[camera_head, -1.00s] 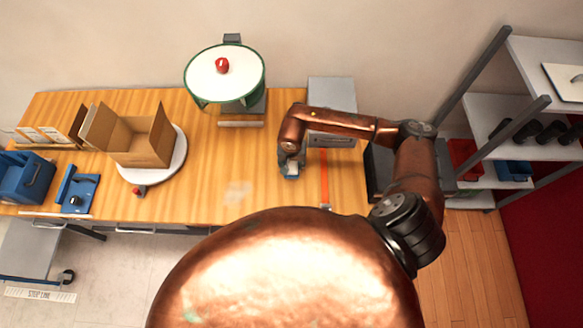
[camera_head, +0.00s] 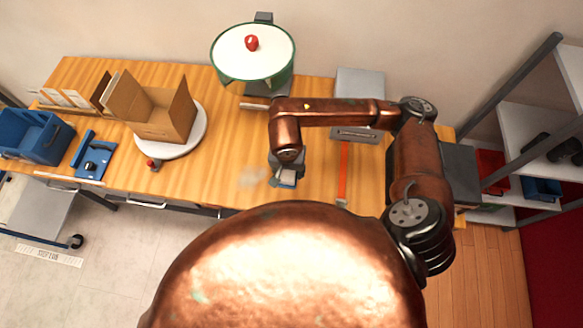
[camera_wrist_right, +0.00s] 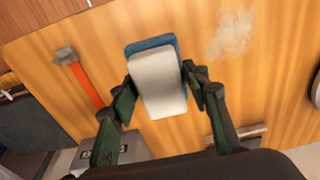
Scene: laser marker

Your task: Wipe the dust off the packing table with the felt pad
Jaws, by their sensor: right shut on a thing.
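The felt pad (camera_wrist_right: 160,85) is a pale block with a blue layer, held between the fingers of my right gripper (camera_wrist_right: 160,88) in the right wrist view. In the head view my right gripper (camera_head: 287,172) is low over the packing table (camera_head: 205,185), with a bit of the pad (camera_head: 286,181) showing below it. I cannot tell if the pad touches the wood. A pale dust patch (camera_head: 250,178) lies just left of the pad; it also shows in the right wrist view (camera_wrist_right: 232,34). My left gripper is out of view.
An open cardboard box (camera_head: 165,118) stands on a white turntable (camera_head: 195,140) to the left. Blue bins (camera_head: 35,137) are at the far left. A green-rimmed round device (camera_head: 253,55) stands at the back. A red strip (camera_head: 343,172) lies right of the gripper.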

